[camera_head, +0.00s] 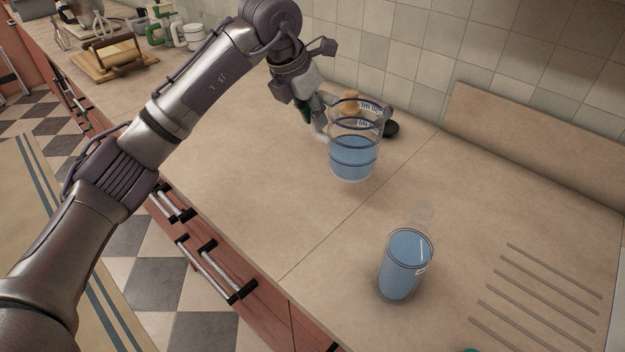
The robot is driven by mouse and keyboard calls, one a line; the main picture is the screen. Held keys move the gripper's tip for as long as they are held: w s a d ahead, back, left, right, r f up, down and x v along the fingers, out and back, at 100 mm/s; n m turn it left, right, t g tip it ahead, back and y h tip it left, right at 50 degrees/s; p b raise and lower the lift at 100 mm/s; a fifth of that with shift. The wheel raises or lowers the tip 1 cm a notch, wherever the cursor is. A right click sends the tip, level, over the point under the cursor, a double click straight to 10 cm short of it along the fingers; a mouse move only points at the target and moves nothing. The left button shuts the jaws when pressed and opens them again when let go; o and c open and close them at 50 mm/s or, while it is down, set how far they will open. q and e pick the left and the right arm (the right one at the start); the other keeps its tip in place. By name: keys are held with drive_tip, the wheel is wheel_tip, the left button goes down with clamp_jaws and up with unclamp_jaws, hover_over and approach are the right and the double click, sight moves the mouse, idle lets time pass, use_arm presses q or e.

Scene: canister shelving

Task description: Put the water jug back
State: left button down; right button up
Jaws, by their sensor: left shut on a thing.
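The water jug (353,158) is clear with dark rings and markings, and is partly full of blue water. It is upright over the countertop near the middle of the head view. I cannot tell whether its base touches the counter. My left gripper (318,116) is at the jug's left side and shut on it, around where a handle would be. The arm and gripper hide that part. A clear glass (404,266) of blue water stands upright on the counter, nearer and to the right. My right gripper is not in view.
A small black object (391,129) and a wooden-coloured object (351,103) are behind the jug. A wooden rack (112,58) and several mugs (187,37) stand at the far left. Drain grooves (540,290) mark the right side. The counter (250,170) left of the jug is clear.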

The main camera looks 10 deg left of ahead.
use_arm(q)
drive_tip(key=a+f+p, duration=0.1)
drive_tip(key=a+f, duration=0.2)
drive_tip(key=w+a+f+p, duration=0.1)
drive_tip(key=a+f+p, duration=0.1)
drive_tip(key=a+f, duration=0.1)
drive_tip(key=a+f+p, duration=0.1)
drive_tip(key=a+f, duration=0.3)
drive_tip(key=a, duration=0.1)
drive_tip(key=shift+w, duration=0.25)
drive_tip(key=shift+a+f, duration=0.1)
drive_tip(key=shift+f, duration=0.2)
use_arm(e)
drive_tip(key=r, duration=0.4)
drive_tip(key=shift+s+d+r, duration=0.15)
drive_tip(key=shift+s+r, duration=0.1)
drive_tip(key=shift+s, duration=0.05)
use_arm(q)
drive_tip(key=shift+f, duration=0.15)
drive_tip(key=c, duration=1)
unclamp_jaws()
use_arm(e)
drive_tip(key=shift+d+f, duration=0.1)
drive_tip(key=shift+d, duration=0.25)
